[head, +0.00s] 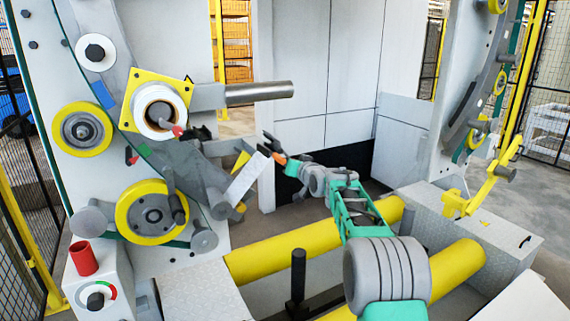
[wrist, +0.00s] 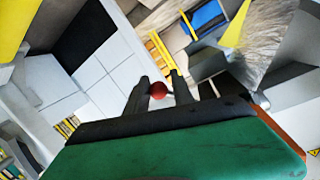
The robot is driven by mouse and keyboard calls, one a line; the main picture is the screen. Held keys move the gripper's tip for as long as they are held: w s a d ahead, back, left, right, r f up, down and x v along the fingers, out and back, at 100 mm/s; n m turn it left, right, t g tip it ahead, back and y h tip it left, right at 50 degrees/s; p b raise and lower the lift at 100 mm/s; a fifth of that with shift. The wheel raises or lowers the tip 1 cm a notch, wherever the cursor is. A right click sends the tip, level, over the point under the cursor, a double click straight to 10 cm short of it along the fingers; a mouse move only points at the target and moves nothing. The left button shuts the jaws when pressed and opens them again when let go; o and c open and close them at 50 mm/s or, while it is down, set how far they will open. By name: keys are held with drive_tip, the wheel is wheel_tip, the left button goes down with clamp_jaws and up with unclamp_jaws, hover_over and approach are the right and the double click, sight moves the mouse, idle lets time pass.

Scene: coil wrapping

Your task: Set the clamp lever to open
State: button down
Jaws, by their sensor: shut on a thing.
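In the wrist view a round red knob (wrist: 157,91) sits between the two dark fingers of my gripper (wrist: 161,90). I take it to be the clamp lever's knob. My gripper is shut on it. The lever's arm is mostly hidden in the wrist view, so I cannot tell its setting. In the head view my gripper (head: 268,145) is at the end of my outstretched arm, right of the machine's left panel, by a white plate (head: 248,178). The held knob cannot be made out there.
A yellow-flanged hub (head: 158,107) with a small red-tipped handle is on the left panel. A grey shaft (head: 260,92) sticks out above my gripper. Yellow rollers (head: 270,252) lie below my arm. A control box (head: 98,285) stands at the lower left.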

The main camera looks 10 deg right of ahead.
drive_tip(key=shift+a+r, duration=0.15)
drive_tip(key=shift+r, duration=0.7)
drive_tip(key=c, duration=1.5)
unclamp_jaws()
drive_tip(key=o, duration=0.4)
drive_tip(key=shift+f, duration=0.35)
drive_tip(key=shift+o, duration=0.2)
drive_tip(key=shift+f, duration=0.15)
drive_tip(key=shift+s, duration=0.3)
drive_tip(key=b+v, duration=0.2)
drive_tip(key=v, duration=0.5)
drive_tip(key=shift+c, duration=0.3)
